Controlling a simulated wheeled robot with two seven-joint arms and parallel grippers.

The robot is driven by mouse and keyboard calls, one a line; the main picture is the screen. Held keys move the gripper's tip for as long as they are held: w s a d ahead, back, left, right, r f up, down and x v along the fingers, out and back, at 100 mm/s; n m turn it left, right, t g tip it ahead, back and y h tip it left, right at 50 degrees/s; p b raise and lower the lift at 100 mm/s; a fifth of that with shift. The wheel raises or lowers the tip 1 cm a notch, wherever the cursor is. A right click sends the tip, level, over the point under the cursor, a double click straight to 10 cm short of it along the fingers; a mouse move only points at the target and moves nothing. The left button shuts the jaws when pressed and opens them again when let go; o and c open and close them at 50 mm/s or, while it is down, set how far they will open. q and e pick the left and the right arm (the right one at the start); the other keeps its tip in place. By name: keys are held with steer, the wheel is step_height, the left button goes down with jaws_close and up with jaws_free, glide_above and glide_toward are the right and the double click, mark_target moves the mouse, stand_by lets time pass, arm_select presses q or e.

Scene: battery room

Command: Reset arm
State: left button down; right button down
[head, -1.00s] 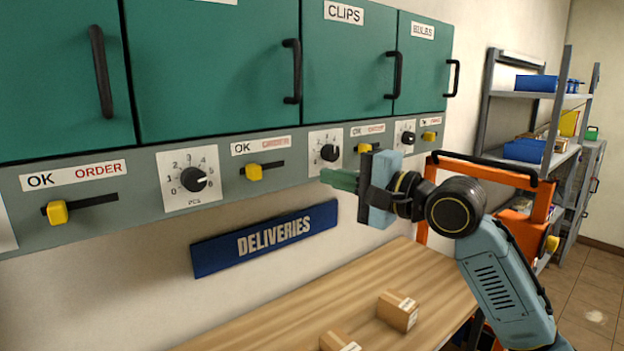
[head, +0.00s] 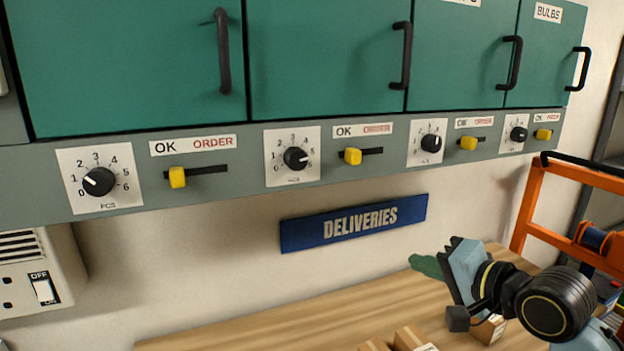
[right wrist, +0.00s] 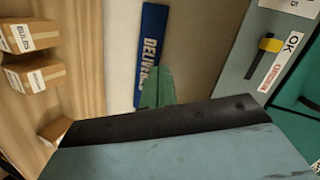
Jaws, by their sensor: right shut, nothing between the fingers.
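My right gripper (head: 428,266) is at the lower right of the head view, above the wooden table (head: 230,335) and below the row of dials and sliders. Its green fingers are shut with nothing between them. In the right wrist view the fingers (right wrist: 157,88) point toward the lower end of the blue DELIVERIES sign (right wrist: 152,50). The sign (head: 355,222) hangs on the wall in the head view, apart from the gripper. My left gripper is not in view.
Green cabinets (head: 325,60) with black handles run above a grey panel with dials and yellow sliders (head: 177,177). Small cardboard boxes (head: 410,338) stand on the table beside and below my right arm. An orange frame (head: 528,215) stands at the right. A white switch box (head: 38,275) is at lower left.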

steer(key=s+f+n+g+h, duration=0.2)
steer(key=s+f, duration=0.3)
steer(key=f, duration=0.3)
steer(key=s+f+n+g+h, duration=0.1)
steer(key=s+f+n+g, duration=0.1)
steer(key=s+f, duration=0.45)
steer(key=s+d+f+n+g+h, duration=0.2)
steer(key=s+f+n+g+h, duration=0.3)
steer(key=s+f, duration=1.1)
steer(key=s+f+n+g+y+b, duration=0.1)
steer(key=s+f+b, duration=0.15)
steer(key=f, duration=1.15)
steer(key=s+f+b, duration=0.1)
steer(key=f+b, duration=0.2)
steer(key=f, duration=1)
steer(key=s+d+f+g+b, duration=0.1)
steer(key=s+d+f+b, duration=0.2)
steer(key=s+f, duration=1.3)
step_height(320, 180, down, 4)
steer(key=shift+s+f+g+b, duration=0.2)
steer(key=shift+f+g+b, duration=0.1)
steer(key=shift+b, duration=0.85)
